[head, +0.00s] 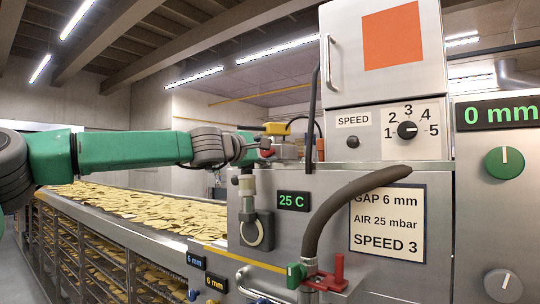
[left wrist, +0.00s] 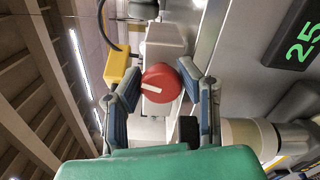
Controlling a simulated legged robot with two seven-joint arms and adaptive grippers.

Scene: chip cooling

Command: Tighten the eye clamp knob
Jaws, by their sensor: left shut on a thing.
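The eye clamp knob is a round red knob with a white mark, seen in the left wrist view (left wrist: 163,84). It is small and partly covered in the head view (head: 267,153). My left gripper (head: 261,148) reaches in from the left on its green arm. In the left wrist view its two fingers (left wrist: 159,81) stand on either side of the knob and are shut on it. The yellow sensor block (left wrist: 121,69) sits beside the knob. My right gripper is in neither view.
A belt of yellow chips (head: 150,213) runs behind and below my left arm. A 25 C display (head: 293,201), a dark hose (head: 345,205) and a settings sign (head: 386,224) are at the machine front. A speed dial (head: 407,130) is higher right.

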